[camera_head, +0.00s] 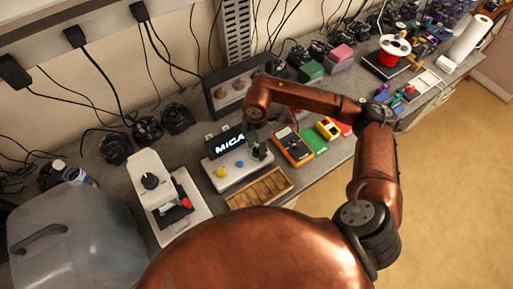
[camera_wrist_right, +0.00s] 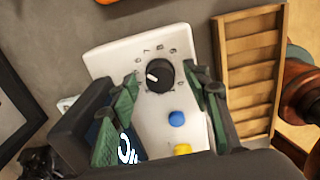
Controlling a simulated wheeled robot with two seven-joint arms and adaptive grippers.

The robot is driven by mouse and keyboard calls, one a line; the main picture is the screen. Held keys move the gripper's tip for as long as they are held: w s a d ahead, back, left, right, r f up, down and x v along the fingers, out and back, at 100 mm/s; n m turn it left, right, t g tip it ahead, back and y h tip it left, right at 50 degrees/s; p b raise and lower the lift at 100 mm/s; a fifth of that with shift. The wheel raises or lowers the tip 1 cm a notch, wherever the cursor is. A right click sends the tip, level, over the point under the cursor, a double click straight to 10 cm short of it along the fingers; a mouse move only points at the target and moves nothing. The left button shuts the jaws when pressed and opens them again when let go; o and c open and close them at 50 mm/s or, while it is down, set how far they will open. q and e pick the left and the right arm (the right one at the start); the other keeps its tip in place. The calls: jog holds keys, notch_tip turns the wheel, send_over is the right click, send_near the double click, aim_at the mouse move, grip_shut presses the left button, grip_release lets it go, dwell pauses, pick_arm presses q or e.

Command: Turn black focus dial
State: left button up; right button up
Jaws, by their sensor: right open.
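The black dial (camera_wrist_right: 159,75) with a white pointer mark sits on a white control box (camera_wrist_right: 120,52), ringed by small printed marks. The box also has a blue button (camera_wrist_right: 176,118), a yellow button (camera_wrist_right: 182,149) and a lit screen reading MICA (camera_head: 229,142). My right gripper (camera_wrist_right: 167,80) is open, with its green-padded fingers on either side of the dial; I cannot tell whether they touch it. In the head view, my right gripper (camera_head: 260,150) is over the box's right part and largely hides the dial. My left gripper is not in view.
A wooden compartment tray (camera_head: 232,202) lies in front of the box. An orange multimeter (camera_head: 293,147) is to its right. A white device (camera_head: 148,160) with another black knob stands left, beside a large grey translucent container (camera_head: 70,235). A dark frame (camera_head: 212,98) stands behind.

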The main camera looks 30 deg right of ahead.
aim_at(257, 149)
notch_tip(257, 149, up, 12)
dwell(0.5)
jog(key=shift+r, duration=0.1)
